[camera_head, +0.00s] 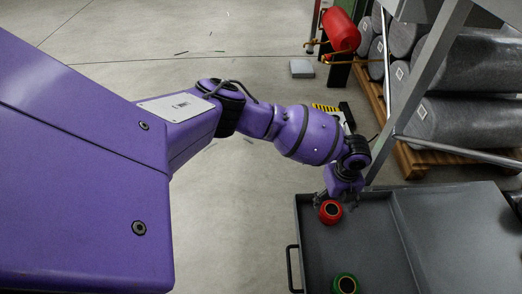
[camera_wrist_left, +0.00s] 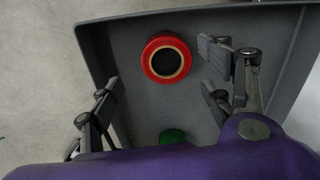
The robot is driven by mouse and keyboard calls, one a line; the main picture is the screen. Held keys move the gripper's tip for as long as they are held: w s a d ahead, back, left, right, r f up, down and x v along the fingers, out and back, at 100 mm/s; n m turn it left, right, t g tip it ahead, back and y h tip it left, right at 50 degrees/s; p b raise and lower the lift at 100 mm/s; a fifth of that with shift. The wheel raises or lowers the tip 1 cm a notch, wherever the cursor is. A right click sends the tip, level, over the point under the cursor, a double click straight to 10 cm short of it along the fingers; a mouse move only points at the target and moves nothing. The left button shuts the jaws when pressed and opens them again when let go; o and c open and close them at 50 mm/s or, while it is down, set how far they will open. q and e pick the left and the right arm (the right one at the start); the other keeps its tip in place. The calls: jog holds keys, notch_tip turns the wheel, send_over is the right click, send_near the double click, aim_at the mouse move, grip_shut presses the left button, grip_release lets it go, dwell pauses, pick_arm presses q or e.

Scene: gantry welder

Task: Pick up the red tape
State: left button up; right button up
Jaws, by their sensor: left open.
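The red tape (camera_head: 324,217) is a short red roll with a dark hole, in the far left corner area of a grey tray (camera_head: 372,242). In the left wrist view the red tape (camera_wrist_left: 149,64) shows its tan inner ring, between and slightly beyond the spread fingers. My left gripper (camera_head: 334,199) is open over the tray's far edge, just above and close to the red tape. My right gripper is not in view.
A green tape (camera_head: 345,277) lies in the same tray, nearer the front; it also shows in the left wrist view (camera_wrist_left: 173,137). A black handle (camera_head: 291,268) is on the tray's left side. A metal post (camera_head: 418,94) rises behind the tray. Grey rolls (camera_head: 455,105) lie on pallets at right.

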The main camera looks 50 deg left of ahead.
aim_at(332, 209)
pick_arm(q)
jog(key=shift+f, duration=0.1)
notch_tip(332, 209, down, 2)
jog(key=shift+b, duration=0.65)
jog(key=f+b, duration=0.2)
jog(key=f, duration=0.1)
jog(key=f+b, duration=0.1)
jog(key=shift+w+d+f, duration=0.25)
jog(key=shift+w, duration=0.1)
jog(key=shift+f+b, duration=0.35)
jog(key=shift+f, duration=0.05)
jog(key=c, duration=1.3)
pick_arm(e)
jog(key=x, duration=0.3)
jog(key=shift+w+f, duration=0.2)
pick_arm(q)
jog(key=shift+r, duration=0.15)
